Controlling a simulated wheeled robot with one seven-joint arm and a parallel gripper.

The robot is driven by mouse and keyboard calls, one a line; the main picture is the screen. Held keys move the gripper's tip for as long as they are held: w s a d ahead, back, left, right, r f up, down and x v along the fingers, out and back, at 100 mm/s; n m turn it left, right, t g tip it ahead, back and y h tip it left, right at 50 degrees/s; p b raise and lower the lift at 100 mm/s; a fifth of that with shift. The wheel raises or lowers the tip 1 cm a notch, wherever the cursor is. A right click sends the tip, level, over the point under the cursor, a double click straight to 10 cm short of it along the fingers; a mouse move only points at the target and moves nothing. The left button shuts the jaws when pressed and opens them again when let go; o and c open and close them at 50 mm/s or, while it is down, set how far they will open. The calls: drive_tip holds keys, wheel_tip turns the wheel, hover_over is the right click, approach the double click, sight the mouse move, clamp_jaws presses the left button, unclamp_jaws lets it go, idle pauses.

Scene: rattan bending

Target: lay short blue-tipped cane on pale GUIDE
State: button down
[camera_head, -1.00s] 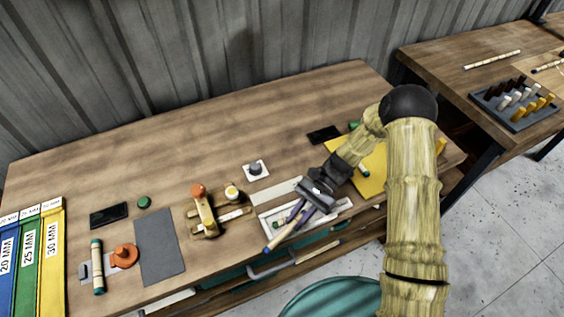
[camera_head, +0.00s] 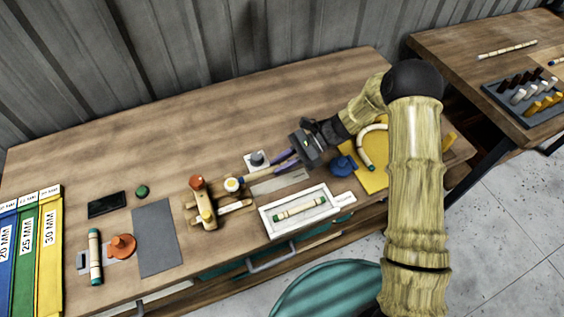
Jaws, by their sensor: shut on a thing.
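My gripper (camera_head: 287,159) has purple fingers and is shut on a short tan cane (camera_head: 258,173). The cane points left, with its blue tip (camera_head: 242,181) close to the round yellow-topped knob of the wooden jig. I cannot tell whether it touches the jig or is held above it. The jig (camera_head: 206,213) has an orange knob and a pale wooden bar (camera_head: 236,207) reaching right. A pale flat strip (camera_head: 280,184) lies just below the gripper. I cannot tell which of these two pale pieces is the guide. The cane's other end is hidden by the gripper.
A white tray (camera_head: 265,222) holds a green-tipped cane (camera_head: 300,208). A yellow mat (camera_head: 375,181) holds a bent cane (camera_head: 364,148), with a blue object (camera_head: 343,165) at its left. A grey mat (camera_head: 157,238) lies left. The table's back middle is clear.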

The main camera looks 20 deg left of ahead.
sight(282, 182)
drive_tip(key=shift+w+f+b, duration=0.1)
drive_tip(key=shift+f+b, duration=0.35)
drive_tip(key=shift+f, duration=0.2)
drive_tip(key=f+b, duration=0.2)
drive_tip(key=f, duration=0.1)
drive_tip(key=shift+s+f, duration=0.15)
drive_tip(key=shift+s, duration=0.05)
drive_tip(key=shift+w+d+f+b, duration=0.1)
drive_tip(key=shift+w+f+b, duration=0.05)
drive_tip(key=shift+f+b, duration=0.9)
drive_tip(key=c, duration=1.2)
unclamp_jaws()
drive_tip(key=shift+c, duration=0.2)
drive_tip(key=b+v, duration=0.2)
drive_tip(key=v, duration=1.5)
drive_tip(key=shift+r+b, duration=0.2)
drive_tip(key=shift+b, duration=0.1)
